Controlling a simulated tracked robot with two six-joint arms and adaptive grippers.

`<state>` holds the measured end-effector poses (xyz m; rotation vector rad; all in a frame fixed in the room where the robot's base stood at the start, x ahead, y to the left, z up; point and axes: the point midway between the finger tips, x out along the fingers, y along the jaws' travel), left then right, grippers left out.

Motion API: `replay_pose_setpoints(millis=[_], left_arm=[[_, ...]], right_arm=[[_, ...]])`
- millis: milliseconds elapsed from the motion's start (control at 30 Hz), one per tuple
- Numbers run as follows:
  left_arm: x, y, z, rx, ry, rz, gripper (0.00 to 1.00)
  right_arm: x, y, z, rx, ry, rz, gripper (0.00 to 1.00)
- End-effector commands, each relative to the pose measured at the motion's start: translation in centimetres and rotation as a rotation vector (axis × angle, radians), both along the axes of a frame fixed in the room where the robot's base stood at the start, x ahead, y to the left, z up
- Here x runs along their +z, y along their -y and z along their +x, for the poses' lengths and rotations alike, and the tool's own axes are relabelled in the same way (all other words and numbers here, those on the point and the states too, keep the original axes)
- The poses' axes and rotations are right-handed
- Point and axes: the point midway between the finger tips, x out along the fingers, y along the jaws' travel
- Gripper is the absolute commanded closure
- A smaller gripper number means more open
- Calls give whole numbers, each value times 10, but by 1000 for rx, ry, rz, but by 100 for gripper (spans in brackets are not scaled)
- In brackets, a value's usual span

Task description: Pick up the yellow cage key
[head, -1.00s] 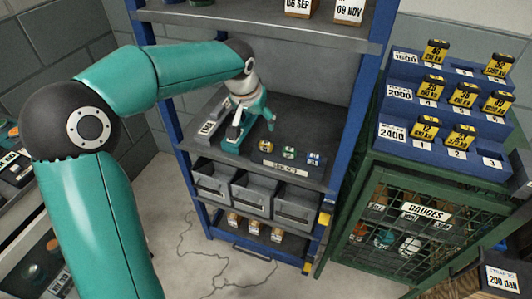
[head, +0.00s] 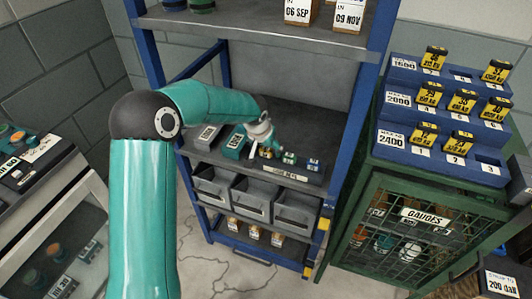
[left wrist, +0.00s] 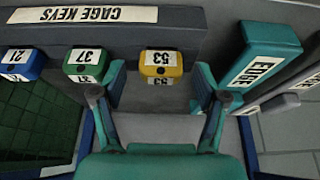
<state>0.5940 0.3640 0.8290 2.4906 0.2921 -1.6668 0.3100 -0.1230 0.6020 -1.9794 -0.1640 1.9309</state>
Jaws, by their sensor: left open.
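The yellow cage key (left wrist: 161,63), marked 53, sits in front of the grey CAGE KEYS strip (left wrist: 185,30) in the left wrist view. In the head view the yellow key (head: 266,153) is partly covered by my left gripper (head: 264,146). In the left wrist view my left gripper (left wrist: 160,78) is open, its fingers on either side of the yellow key with gaps visible. A green key (left wrist: 83,65) marked 37 and a blue key (left wrist: 23,63) sit beside it. My right gripper is not in view.
Grey bins (head: 252,196) hang below the shelf (head: 300,122). A blue post (head: 352,125) and the green gauge cage (head: 400,225) are at right.

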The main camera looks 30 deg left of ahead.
Motion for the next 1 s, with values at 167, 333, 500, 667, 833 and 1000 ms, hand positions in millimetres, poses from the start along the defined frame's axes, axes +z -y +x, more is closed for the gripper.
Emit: replay_pose_setpoints(millis=[167,333,500,667,833,1000], left_arm=[[-7,-1,3,-1,1,1,27],[-6,-1,3,0,1,0,32],[-6,-1,2,0,1,0,60],[-6,-1,2,0,1,0,87],[-6,-1,2,1,1,0,92],[-1,-2,2,2,3,0,92]], right_arm=[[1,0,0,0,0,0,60],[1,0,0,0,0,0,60],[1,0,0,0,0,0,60],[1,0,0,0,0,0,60],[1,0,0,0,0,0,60],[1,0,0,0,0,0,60]])
